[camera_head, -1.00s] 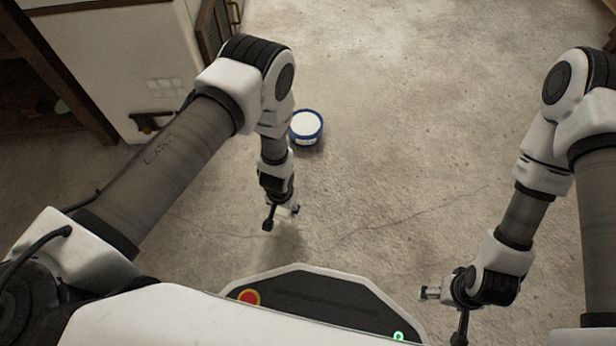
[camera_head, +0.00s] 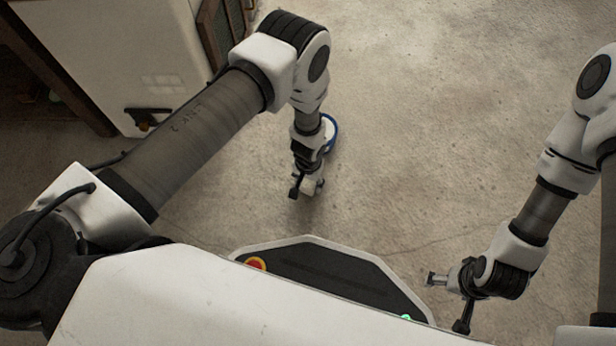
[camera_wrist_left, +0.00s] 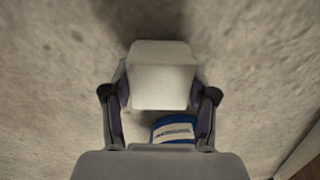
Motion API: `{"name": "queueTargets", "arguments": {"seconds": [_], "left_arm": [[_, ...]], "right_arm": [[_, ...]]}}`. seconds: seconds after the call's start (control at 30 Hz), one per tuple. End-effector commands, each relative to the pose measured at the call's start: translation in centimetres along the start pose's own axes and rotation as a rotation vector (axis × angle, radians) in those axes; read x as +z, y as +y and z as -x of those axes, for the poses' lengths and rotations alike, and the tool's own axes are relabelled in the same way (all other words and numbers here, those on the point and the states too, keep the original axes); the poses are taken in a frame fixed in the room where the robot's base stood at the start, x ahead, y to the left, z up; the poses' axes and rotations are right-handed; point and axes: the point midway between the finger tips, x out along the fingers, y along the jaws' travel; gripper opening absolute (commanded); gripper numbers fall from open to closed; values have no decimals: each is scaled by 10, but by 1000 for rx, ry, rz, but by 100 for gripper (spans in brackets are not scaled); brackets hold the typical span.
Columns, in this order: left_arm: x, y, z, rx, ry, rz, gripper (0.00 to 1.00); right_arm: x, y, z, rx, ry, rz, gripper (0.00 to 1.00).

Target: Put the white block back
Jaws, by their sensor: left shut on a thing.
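The white block (camera_wrist_left: 160,78) is between the two fingers of my left gripper (camera_wrist_left: 160,97) in the left wrist view, above the floor. In the head view my left gripper (camera_head: 307,188) hangs down with the pale block (camera_head: 312,184) at its tip, small and partly hidden by the fingers. My left gripper is shut on it. My right gripper (camera_head: 449,303) is at the lower right in the head view, apart from any object; its finger gap is not clear.
A blue-rimmed round tub (camera_head: 333,132) stands on the floor, mostly behind my left wrist; its blue side (camera_wrist_left: 173,131) shows in the left wrist view. A white cabinet (camera_head: 150,60) is at the upper left. The floor in the middle and right is clear.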

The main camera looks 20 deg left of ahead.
Motion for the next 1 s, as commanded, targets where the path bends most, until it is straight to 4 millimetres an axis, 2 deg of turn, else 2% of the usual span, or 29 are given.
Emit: {"name": "queueTargets", "arguments": {"seconds": [0.03, 0.07, 0.1, 0.27, 0.4, 0.43, 0.47, 0.5, 0.83, 1.0], "left_arm": [[-2, 2, -16, 0, 3, -2, 14], [-2, 3, -17, 0, 3, -2, 14], [-3, 3, -15, 0, 3, -2, 8], [-2, 3, -12, 0, 3, -1, 8], [-2, 3, -17, 0, 2, -1, 7], [-2, 3, -15, 0, 2, -1, 68], [-2, 3, -14, 0, 2, -1, 79], [-2, 3, -14, 0, 2, -1, 83], [-2, 3, -11, 0, 2, -1, 83], [-2, 3, 19, 0, 3, -2, 83]], "right_arm": [[1, 0, -17, 0, -1, -2, 83], [0, 0, -18, 0, -1, -2, 83], [0, 0, -16, 0, 0, -3, 83], [-1, 0, -12, 0, 2, -3, 83], [-1, 0, -16, 0, 2, -4, 83], [-1, 0, -15, 0, 2, -3, 83], [-1, 0, -14, 0, 2, -3, 83], [-1, 0, -14, 0, 2, -3, 83], [-1, 0, -11, 0, 2, -3, 83], [0, 0, 16, 0, -1, 1, 83]]}}
